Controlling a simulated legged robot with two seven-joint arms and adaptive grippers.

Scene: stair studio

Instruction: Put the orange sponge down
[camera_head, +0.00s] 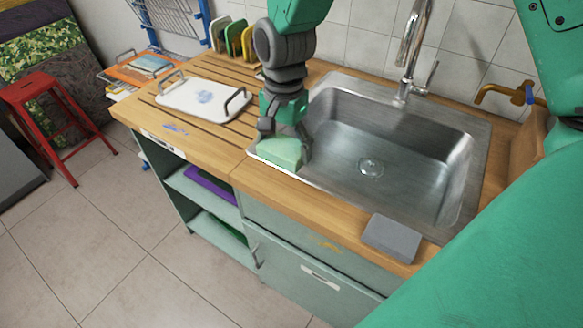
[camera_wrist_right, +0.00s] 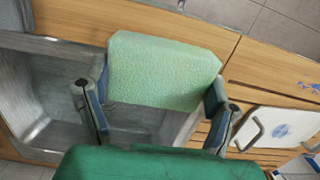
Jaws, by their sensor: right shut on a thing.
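My right gripper (camera_head: 285,136) points down at the left front corner of the sink (camera_head: 372,168). It is shut on a pale green sponge (camera_head: 281,153). In the right wrist view the sponge (camera_wrist_right: 165,72) sits between the two fingers of the gripper (camera_wrist_right: 160,112). I cannot tell whether the sponge touches the sink rim or hangs just above it. I see no orange sponge; the held one looks green. My left gripper is not in view.
A grey block (camera_head: 392,238) lies on the wooden counter (camera_head: 300,199) at the front right. A white tray (camera_head: 203,98) with handles lies on the grooved counter to the left. A tap (camera_head: 411,55) stands behind the sink. The sink basin looks empty.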

